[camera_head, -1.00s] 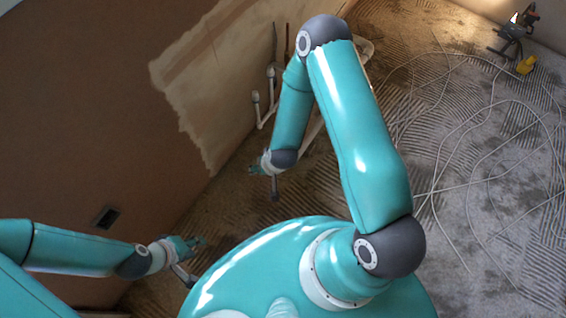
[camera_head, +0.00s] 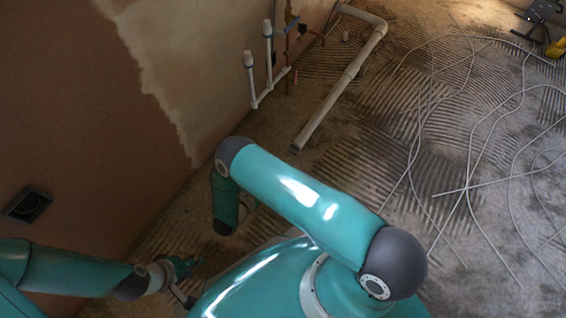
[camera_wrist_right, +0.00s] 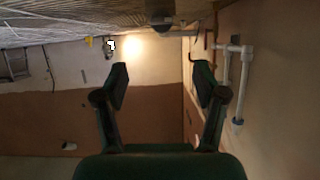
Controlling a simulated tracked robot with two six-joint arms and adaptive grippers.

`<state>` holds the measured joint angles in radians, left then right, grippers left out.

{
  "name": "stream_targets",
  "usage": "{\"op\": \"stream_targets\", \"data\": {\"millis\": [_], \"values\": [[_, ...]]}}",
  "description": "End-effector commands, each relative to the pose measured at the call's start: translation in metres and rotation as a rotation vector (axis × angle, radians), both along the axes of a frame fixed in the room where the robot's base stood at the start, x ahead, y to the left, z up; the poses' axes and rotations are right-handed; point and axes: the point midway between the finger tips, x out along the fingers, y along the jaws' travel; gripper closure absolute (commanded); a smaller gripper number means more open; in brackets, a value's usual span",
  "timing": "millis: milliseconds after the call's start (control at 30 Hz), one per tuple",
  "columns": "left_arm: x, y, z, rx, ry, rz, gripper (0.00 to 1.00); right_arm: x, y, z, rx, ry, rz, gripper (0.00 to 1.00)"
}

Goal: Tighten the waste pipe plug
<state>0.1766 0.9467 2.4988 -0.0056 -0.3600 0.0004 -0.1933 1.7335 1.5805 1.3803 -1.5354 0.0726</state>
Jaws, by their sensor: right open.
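White waste pipes with caps rise by the wall in the head view, a taller one (camera_head: 267,52) and a shorter one with a grey-white cap (camera_head: 248,60). I cannot tell which cap is the plug. The white pipes (camera_wrist_right: 226,68) also show at the right of the right wrist view, beyond my fingers and apart from them. My right gripper (camera_wrist_right: 162,84) is open and empty there; in the head view it is hidden behind my right arm. My left gripper (camera_head: 188,268) is low at the left, far from the pipes; its fingers are too dark to read.
A thick beige pipe (camera_head: 343,85) lies on the ridged floor beside the wall. Thin copper pipes stand near it. Loose pale cables (camera_head: 470,150) spread over the floor at right. A dark wall box (camera_head: 28,204) is at left. A yellow object (camera_head: 556,47) lies at the far right.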

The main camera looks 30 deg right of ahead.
Motion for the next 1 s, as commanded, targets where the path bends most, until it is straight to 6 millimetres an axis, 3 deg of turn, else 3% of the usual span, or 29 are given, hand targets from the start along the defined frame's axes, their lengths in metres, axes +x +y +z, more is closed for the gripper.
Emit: {"op": "stream_targets", "data": {"millis": [267,700,1000], "values": [[0.000,0.000,-0.015,0.000,0.000,0.000,0.60,0.013,-0.034,-0.017,0.000,0.001,-0.007,0.29],[0.000,0.000,-0.051,0.000,0.000,0.000,0.60,0.048,-0.112,-0.053,0.000,0.000,-0.004,0.29],[0.000,0.000,-0.061,0.000,0.000,0.000,0.60,0.060,-0.138,-0.062,0.001,0.001,0.000,0.29]]}}
